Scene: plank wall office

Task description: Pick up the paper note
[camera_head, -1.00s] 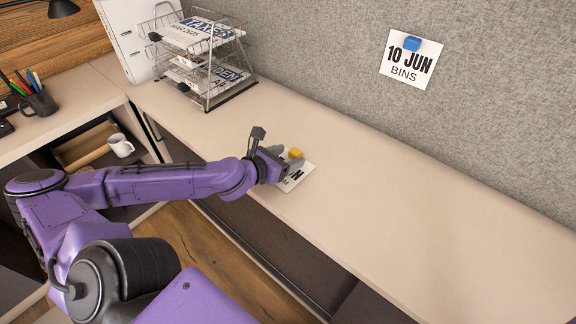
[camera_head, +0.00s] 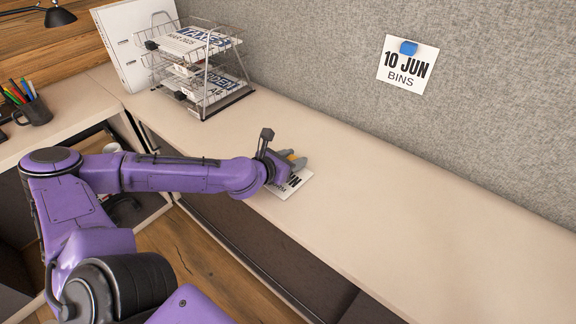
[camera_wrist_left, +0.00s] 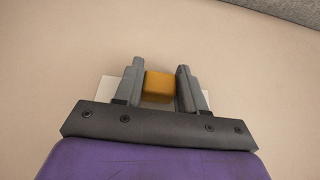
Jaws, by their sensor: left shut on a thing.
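The paper note (camera_head: 293,183) is a white card with dark print, lying at the near edge of the long desk. An orange block (camera_head: 292,157) sits on it. My left gripper (camera_wrist_left: 160,82) is shut on this orange block (camera_wrist_left: 159,86), one grey finger on each side. White edges of the note (camera_wrist_left: 104,90) show outside both fingers in the left wrist view. The gripper body and fingers hide much of the note, and I cannot tell whether it is clear of the desk. My right gripper is not in view.
A wire tray rack (camera_head: 237,97) with papers stands at the back left, near a white binder (camera_head: 130,45). A second note (camera_head: 408,66) hangs on the grey partition under a blue block (camera_head: 408,48). The desk (camera_head: 420,210) is clear to the right.

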